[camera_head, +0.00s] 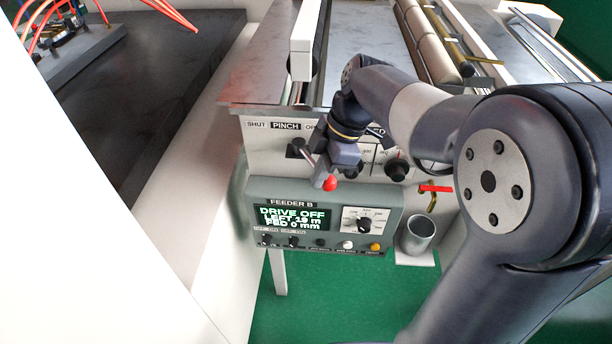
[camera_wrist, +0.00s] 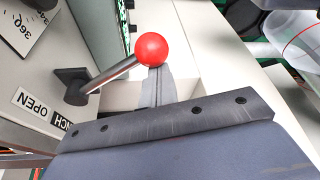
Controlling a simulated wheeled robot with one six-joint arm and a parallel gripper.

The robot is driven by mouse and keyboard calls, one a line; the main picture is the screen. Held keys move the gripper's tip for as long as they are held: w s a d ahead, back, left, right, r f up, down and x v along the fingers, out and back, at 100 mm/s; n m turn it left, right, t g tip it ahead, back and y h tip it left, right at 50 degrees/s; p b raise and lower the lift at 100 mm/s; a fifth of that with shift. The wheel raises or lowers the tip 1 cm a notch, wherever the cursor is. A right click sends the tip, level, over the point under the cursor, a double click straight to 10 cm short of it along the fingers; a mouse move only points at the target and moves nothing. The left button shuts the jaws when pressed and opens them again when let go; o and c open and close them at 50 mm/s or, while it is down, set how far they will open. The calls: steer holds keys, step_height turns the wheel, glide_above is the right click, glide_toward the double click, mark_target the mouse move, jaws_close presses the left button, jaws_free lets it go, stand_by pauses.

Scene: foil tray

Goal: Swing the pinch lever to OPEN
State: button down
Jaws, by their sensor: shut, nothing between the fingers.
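The pinch lever has a red ball knob (camera_head: 330,184) on a metal rod, rising from a dark mount on the panel under the SHUT, PINCH and OPEN labels. In the head view the rod slants down and right from its mount, towards the OPEN side of the picture. In the wrist view the knob (camera_wrist: 151,49), the rod (camera_wrist: 108,75) and the OPEN label (camera_wrist: 32,102) show clearly. My gripper (camera_head: 321,175) is shut and empty, its fingertips (camera_wrist: 157,70) right beside the knob. I cannot tell whether they touch it. My gripper partly covers the rod and OPEN label in the head view.
The feeder box (camera_head: 325,190) with its lit screen reading DRIVE OFF sits just below the lever. Dials (camera_head: 397,171) are to the right on the panel. A red-handled valve (camera_head: 434,188) and a metal cup (camera_head: 418,235) are further right. Green floor lies open below.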

steer(key=shift+w+d, duration=0.25)
steer(key=shift+d, duration=0.35)
steer(key=shift+r, duration=0.1)
steer(key=shift+a+r, duration=0.1)
steer(key=shift+a, duration=0.25)
step_height(320, 180, up, 10)
stand_by(0.4)
steer(key=shift+d, duration=0.1)
